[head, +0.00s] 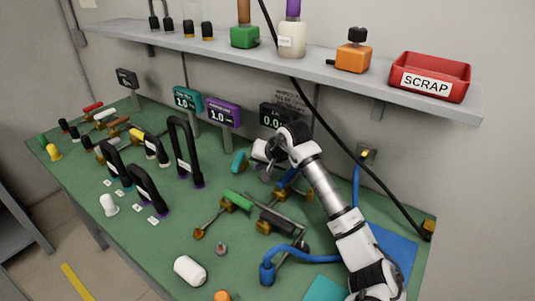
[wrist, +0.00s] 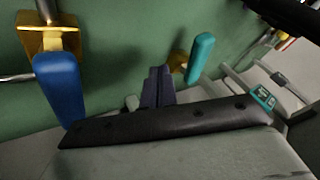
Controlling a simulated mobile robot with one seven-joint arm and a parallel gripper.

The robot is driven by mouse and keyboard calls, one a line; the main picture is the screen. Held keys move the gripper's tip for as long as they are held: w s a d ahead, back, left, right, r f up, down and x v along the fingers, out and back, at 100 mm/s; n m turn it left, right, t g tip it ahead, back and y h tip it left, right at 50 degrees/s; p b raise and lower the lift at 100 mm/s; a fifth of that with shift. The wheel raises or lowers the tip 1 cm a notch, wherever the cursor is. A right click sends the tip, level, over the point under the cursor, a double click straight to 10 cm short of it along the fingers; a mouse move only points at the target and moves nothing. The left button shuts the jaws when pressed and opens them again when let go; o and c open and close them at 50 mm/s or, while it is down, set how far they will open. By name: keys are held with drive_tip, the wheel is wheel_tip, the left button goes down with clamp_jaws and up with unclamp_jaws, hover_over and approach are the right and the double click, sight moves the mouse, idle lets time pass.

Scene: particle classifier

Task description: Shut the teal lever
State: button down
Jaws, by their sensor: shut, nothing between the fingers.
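The teal lever (head: 238,161) stands on the green bench, left of my gripper (head: 267,172) in the head view. In the wrist view the teal lever (wrist: 201,56) stands out from a brass valve body, to the right of my fingertips (wrist: 157,82). My gripper is shut and empty. A gap shows between the fingers and the teal handle in the wrist view; I cannot tell the distance in depth. Most of the pipe under the teal lever is hidden behind my wrist in the head view.
A blue lever (wrist: 58,88) on a brass valve is at the left of the wrist view. A green lever (head: 237,199) and a black lever (head: 278,222) lie nearer. Tall black loops (head: 184,150) stand left. A shelf (head: 270,62) overhangs the back.

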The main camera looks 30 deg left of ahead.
sight(237, 166)
drive_tip(key=a, duration=0.1)
drive_tip(key=s+a+p, duration=0.1)
drive_tip(key=a, duration=0.1)
drive_tip(key=shift+a, duration=0.25)
drive_tip(key=shift+a+f+p, duration=0.1)
drive_tip(key=shift+a+p, duration=0.15)
drive_tip(key=shift+p, duration=0.05)
drive_tip(key=shift+a+f+b, duration=0.1)
drive_tip(key=shift+f+b, duration=0.05)
drive_tip(key=shift+b, duration=0.9)
drive_tip(key=shift+s+a+m+t+b, duration=0.15)
drive_tip(key=shift+m+t+b, duration=0.15)
drive_tip(key=shift+b, duration=0.45)
drive_tip(key=shift+s+a+f+m+h+b, duration=0.1)
drive_tip(key=shift+s+f+m+h+b, duration=0.2)
drive_tip(key=shift+b, duration=0.9)
drive_tip(key=shift+s+a+r+m+t+b, duration=0.2)
drive_tip(key=shift+a+m+t+b, duration=0.4)
drive_tip(key=shift+b, duration=0.4)
drive_tip(key=shift+s+a+b, duration=0.3)
drive_tip(key=shift+b, duration=0.45)
drive_tip(key=shift+s+a+r, duration=0.15)
drive_tip(key=shift+a+r, duration=0.1)
